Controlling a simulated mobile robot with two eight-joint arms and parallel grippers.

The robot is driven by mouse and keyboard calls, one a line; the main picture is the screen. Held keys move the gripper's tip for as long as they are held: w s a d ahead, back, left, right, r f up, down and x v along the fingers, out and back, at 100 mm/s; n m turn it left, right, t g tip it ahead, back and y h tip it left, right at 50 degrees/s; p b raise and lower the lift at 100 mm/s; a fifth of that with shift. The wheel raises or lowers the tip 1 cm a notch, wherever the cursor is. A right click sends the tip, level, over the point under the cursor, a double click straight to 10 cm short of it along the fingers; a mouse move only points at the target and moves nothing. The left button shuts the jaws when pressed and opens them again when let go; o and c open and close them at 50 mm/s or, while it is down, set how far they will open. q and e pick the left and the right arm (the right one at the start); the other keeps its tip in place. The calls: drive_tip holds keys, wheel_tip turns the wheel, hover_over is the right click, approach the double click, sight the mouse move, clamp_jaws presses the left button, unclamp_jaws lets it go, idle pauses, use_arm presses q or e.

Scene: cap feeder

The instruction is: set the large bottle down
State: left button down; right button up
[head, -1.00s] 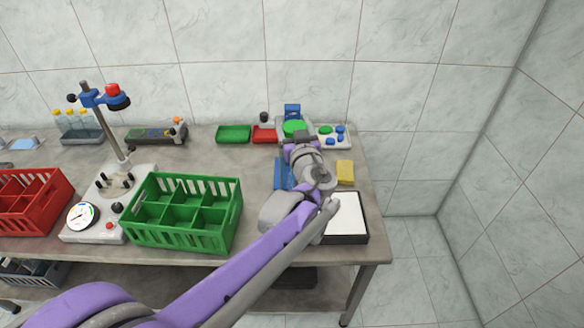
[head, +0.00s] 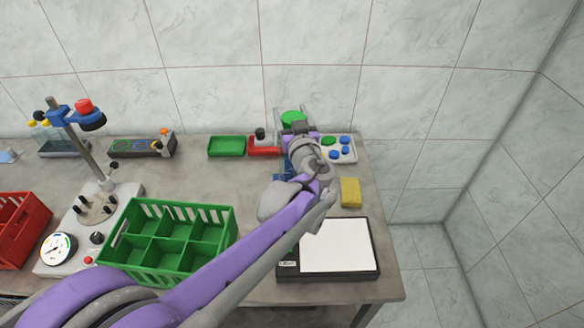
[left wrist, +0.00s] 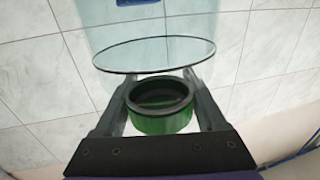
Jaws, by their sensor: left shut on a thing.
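My left gripper (head: 299,126) is at the back right of the table, shut on the large bottle. In the head view a round green part (head: 292,117) shows just beyond the gripper; my arm hides most of the rest. In the left wrist view the gripper's fingers (left wrist: 164,110) stand on either side of a green ring-shaped part (left wrist: 163,121) with a dark inside. Beyond it the large bottle (left wrist: 115,28) shows as a clear, pale-blue body with a round glass edge. I cannot tell whether its base touches the table. My right gripper is not in view.
A white tray (head: 351,157) with blue and green caps stands close right of the gripper. A red tray (head: 263,152) and a green tray (head: 227,146) are to the left. A yellow block (head: 350,192), a white-topped pad (head: 338,246) and a green crate (head: 197,260) are nearer.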

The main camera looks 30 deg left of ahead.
use_arm(q)
wheel_tip(320, 180, down, 9)
drive_tip(key=b, duration=0.1)
idle(0.4)
drive_tip(key=shift+f+b, duration=0.25)
drive_tip(key=shift+b, duration=0.05)
unclamp_jaws()
drive_tip(key=shift+s, duration=0.1)
